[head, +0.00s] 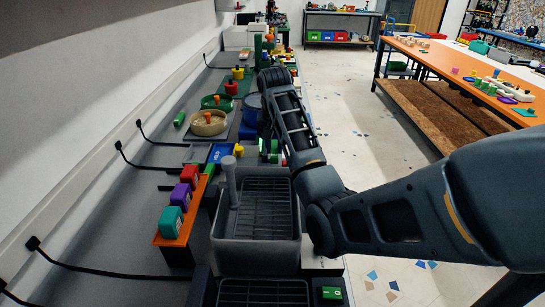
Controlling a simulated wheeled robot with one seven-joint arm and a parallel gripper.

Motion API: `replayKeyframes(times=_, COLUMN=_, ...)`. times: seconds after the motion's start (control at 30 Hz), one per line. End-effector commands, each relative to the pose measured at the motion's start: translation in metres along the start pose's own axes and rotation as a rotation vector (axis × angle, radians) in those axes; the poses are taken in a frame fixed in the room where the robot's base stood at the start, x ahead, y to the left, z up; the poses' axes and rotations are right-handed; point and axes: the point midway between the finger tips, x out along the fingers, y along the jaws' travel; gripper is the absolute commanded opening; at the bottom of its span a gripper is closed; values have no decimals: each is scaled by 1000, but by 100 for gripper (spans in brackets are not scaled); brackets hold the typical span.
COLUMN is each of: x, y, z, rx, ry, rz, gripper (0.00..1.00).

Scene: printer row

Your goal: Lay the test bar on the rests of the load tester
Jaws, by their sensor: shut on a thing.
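My arm reaches from the lower right out over the long grey bench, and its far end bends down beyond the grey tank. My gripper (265,131) is small and dark there, mostly hidden by my own forearm. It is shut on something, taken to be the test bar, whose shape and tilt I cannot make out. Small green and white parts (269,147) show just below the gripper. I cannot tell whether they belong to the load tester or to the bar. The rests cannot be made out, nor whether anything touches them.
A grey tank (229,225) with a rack and upright post stands nearest. Left of it is an orange stand (180,238) with red, purple and teal blocks. A tan bowl (208,123) and green bowl (217,102) stand farther back. The aisle floor (340,110) is clear.

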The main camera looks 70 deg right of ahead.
Motion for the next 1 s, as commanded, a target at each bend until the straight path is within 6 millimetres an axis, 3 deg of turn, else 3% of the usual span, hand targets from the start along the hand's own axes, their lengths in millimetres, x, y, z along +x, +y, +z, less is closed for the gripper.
replayKeyframes(times=0.17, x=8, y=-5, z=5, rx=1, ry=-1, rz=1, gripper=0)
replayKeyframes(times=0.43, x=40, y=-5, z=10, rx=1, ry=-1, rz=1, gripper=0)
replayKeyframes(times=0.83, x=46, y=-5, z=10, rx=0, ry=0, rz=0, gripper=0)
replayKeyframes(times=0.87, x=46, y=-5, z=10, rx=0, ry=0, rz=0, gripper=26)
replayKeyframes(times=1.0, x=46, y=-5, z=10, rx=0, ry=0, rz=0, gripper=40)
